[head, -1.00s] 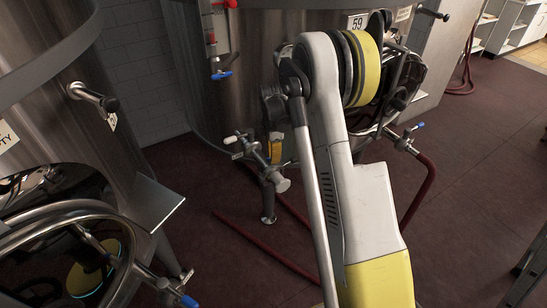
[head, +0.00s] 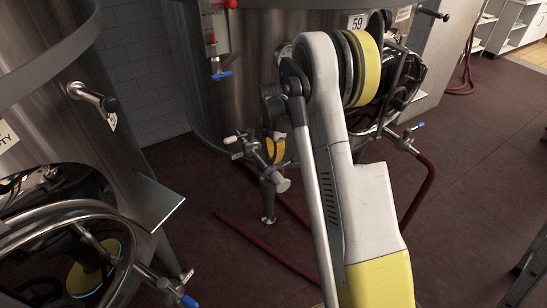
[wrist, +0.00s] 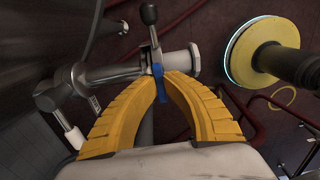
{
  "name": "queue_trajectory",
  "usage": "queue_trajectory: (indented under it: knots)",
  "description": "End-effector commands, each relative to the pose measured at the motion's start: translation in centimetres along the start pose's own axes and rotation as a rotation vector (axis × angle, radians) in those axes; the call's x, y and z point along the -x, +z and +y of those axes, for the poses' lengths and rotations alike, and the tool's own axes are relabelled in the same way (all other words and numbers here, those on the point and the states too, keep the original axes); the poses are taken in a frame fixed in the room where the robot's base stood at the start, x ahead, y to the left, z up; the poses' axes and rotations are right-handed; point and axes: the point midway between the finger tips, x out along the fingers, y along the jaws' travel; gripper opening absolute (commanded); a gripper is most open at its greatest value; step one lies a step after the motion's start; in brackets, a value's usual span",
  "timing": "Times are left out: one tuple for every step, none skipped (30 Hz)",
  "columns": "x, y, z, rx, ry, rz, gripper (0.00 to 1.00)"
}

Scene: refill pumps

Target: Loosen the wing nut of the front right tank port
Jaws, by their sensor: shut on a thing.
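In the wrist view, my gripper (wrist: 165,80) has its two yellow fingers closed around a small blue wing nut (wrist: 160,78) on the metal tank port pipe (wrist: 115,73). The pipe runs across the picture to a pale round end on the right. A lever with a dark knob (wrist: 149,15) rises beside the nut. In the head view, my gripper (head: 277,150) is beside the port fittings (head: 260,157) low on the front of tank 59 (head: 250,65). The nut cannot be made out there, and my arm hides part of the tank.
Another steel tank (head: 125,160) with a round hatch wheel stands at the left. A dark red hose (head: 260,243) lies on the floor, and another hose (head: 420,190) hangs from a blue-tipped valve on the right. The floor at the right is mostly clear.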

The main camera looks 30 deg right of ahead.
Motion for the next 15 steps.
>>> queue_trajectory:
  knots:
    - [-0.03,-0.03,-0.03,0.0,-0.001,0.001,0.0]
    - [-0.03,-0.03,-0.03,0.0,-0.001,0.001,0.0]
    - [-0.03,-0.03,-0.03,0.0,-0.001,0.001,0.15]
    - [-0.03,-0.03,-0.03,0.0,-0.001,0.001,0.25]
    - [-0.03,-0.03,-0.03,0.0,-0.001,0.0,0.32]
    - [-0.03,-0.02,-0.02,0.0,-0.001,0.0,0.32]
    - [-0.02,-0.02,-0.02,0.0,-0.001,0.0,0.32]
    - [-0.02,-0.02,-0.02,0.0,-0.001,0.0,0.32]
    - [-0.02,-0.02,-0.02,-0.001,-0.001,0.0,0.32]
    - [-0.02,-0.02,-0.01,-0.001,0.0,0.0,0.32]
    - [-0.02,-0.02,-0.01,-0.001,0.0,0.0,0.32]
    - [-0.01,-0.01,-0.01,-0.001,0.0,0.0,0.32]
    - [0.01,-0.01,-0.01,-0.001,0.0,0.0,0.32]
    - [0.08,-0.01,-0.01,-0.001,0.0,0.0,0.32]
    - [0.27,-0.01,0.0,-0.001,0.0,0.0,0.32]
